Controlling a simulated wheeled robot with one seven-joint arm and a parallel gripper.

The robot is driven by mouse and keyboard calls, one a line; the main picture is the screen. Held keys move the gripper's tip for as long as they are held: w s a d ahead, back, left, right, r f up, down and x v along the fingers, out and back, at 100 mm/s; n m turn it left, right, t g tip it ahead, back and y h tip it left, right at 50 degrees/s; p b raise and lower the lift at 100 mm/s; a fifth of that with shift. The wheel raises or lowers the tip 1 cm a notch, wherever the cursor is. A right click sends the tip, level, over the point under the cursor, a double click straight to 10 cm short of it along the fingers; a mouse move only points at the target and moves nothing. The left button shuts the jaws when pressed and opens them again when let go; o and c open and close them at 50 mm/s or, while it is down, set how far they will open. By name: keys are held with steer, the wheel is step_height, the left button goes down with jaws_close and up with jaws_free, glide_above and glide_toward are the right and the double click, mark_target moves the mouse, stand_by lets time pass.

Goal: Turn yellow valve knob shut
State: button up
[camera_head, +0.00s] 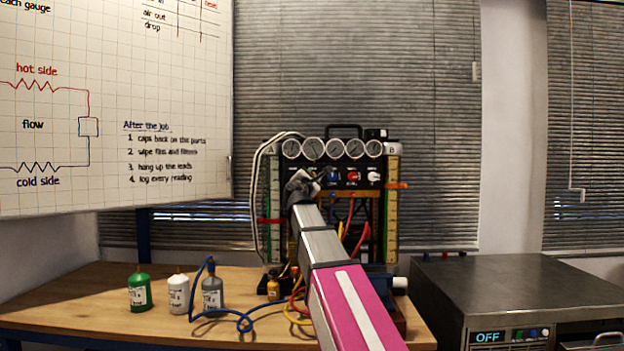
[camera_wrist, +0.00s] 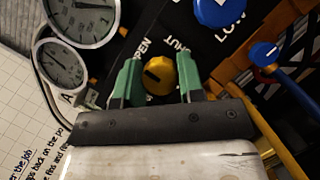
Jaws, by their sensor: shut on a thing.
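The yellow valve knob (camera_wrist: 159,76) sits on the dark panel in the wrist view, between the words OPEN on its left and SHUT above right. A dark mark shows on its face; its exact pointing is hard to read. My gripper (camera_wrist: 158,78) has its green fingers on either side of the knob and is shut on it. In the head view my gripper (camera_head: 301,184) is at the left part of the gauge rig's panel (camera_head: 346,177), and my arm and gripper hide the yellow knob there.
A blue knob (camera_wrist: 219,10) and a smaller blue valve (camera_wrist: 263,52) are right of my gripper. Two gauges (camera_wrist: 60,65) are at left. Red (camera_head: 353,176) and white (camera_head: 374,176) knobs sit farther right on the panel.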

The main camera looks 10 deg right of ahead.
steer(key=shift+m, duration=0.3)
steer(key=m+g, duration=0.2)
steer(key=m, duration=0.3)
steer(key=m+g, duration=0.2)
steer(key=m, duration=0.2)
steer(key=shift+m, duration=0.3)
steer(key=m+g+y, duration=0.1)
steer(key=m, duration=0.2)
steer(key=shift+m, duration=0.4)
steer(key=shift+m+g+y, duration=0.4)
steer(key=shift+m+y, duration=0.6)
steer(key=shift+m, duration=0.5)
steer(key=shift+f, duration=0.1)
steer(key=o, duration=0.9)
